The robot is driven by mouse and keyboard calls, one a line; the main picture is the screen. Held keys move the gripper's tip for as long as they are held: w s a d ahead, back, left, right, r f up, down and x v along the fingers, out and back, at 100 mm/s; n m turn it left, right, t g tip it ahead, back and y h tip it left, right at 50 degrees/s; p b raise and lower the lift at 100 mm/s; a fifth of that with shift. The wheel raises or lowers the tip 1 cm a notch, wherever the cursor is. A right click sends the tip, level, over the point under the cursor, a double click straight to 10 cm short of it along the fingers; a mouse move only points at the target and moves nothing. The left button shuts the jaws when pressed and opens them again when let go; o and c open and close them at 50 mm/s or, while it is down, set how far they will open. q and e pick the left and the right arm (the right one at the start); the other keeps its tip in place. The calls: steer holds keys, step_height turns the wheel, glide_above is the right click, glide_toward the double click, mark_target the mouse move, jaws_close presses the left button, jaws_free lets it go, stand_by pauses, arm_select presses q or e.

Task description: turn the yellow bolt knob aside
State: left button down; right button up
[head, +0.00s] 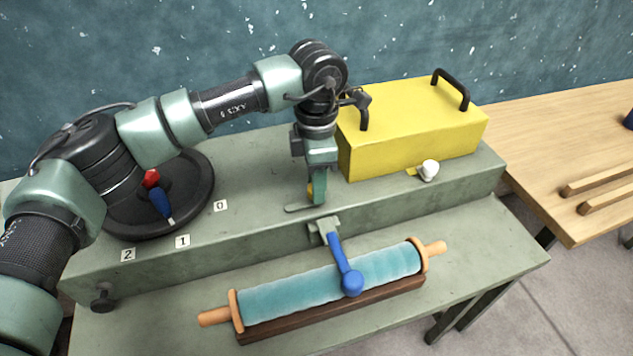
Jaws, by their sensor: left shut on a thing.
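The yellow bolt knob (309,190) is on the top of the grey-green bench ledge, near its front edge, and mostly hidden by my gripper's fingers. A small flat grey plate (298,208) shows at its foot. My left gripper (317,192) points straight down and is shut on the knob. My right gripper is not in view.
A yellow box (415,130) with black handles stands close right of my gripper, a white knob (429,170) before it. A blue lever (344,262) hangs over a teal roller (290,293) in front. A black dial (195,190) with a red-and-blue pointer lies left.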

arm_select(q)
steer(key=shift+r, duration=0.1)
steer(key=c, duration=1)
jaws_free()
steer(key=shift+o, duration=0.2)
step_height(320, 180, up, 8)
steer(key=shift+f+b, duration=0.1)
steer(key=shift+b, duration=0.35)
